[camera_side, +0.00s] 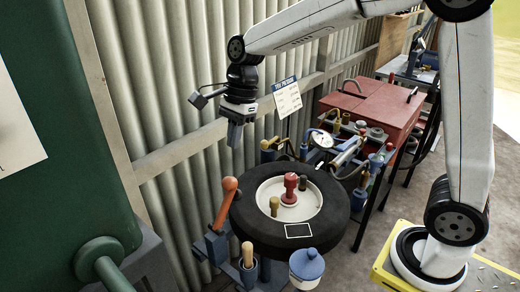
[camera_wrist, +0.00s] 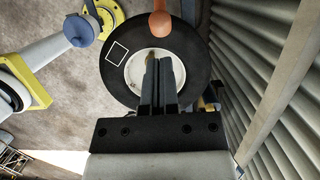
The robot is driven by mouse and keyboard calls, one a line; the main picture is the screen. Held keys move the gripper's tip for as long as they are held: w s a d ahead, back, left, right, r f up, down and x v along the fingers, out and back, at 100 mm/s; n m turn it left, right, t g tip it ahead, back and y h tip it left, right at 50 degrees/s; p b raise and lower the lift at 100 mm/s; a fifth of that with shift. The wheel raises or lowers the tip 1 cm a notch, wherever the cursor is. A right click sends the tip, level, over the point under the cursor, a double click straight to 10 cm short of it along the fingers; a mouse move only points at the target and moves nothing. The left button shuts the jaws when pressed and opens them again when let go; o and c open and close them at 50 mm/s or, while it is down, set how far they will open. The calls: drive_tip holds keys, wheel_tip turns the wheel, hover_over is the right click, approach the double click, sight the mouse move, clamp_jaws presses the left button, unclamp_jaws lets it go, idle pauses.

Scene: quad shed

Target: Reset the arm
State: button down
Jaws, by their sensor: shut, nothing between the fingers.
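My gripper (camera_side: 236,136) hangs at the end of my white arm, in the air above and to the left of the black tyre in the side view. Its fingers point down and are shut with nothing between them. In the wrist view the closed fingers of my gripper (camera_wrist: 162,62) cover part of the tyre's pale hub. The tyre (camera_side: 335,215) lies flat, with a red knob (camera_side: 290,186) and a brass-coloured peg (camera_side: 274,206) at its hub. It also shows in the wrist view (camera_wrist: 118,75).
A corrugated wall (camera_side: 165,90) runs behind my gripper. A green tank (camera_side: 60,120) stands left.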

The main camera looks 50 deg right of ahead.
drive_tip(key=shift+f, duration=0.1)
drive_tip(key=s+d+f+n+t+h, duration=0.1)
drive_tip(key=s+d+f+n, duration=0.2)
drive_tip(key=s+f+n, duration=0.3)
drive_tip(key=s+d+f+n+t+h, duration=0.1)
drive_tip(key=s+d+f+n, duration=0.3)
drive_tip(key=n, duration=0.8)
drive_tip(key=shift+s+d+f+t+h, duration=0.15)
drive_tip(key=shift+s+f+t+h, duration=0.25)
drive_tip(key=shift+s+f, duration=1.05)
drive_tip(key=shift+s+r, duration=0.2)
drive_tip(key=shift+r, duration=0.1)
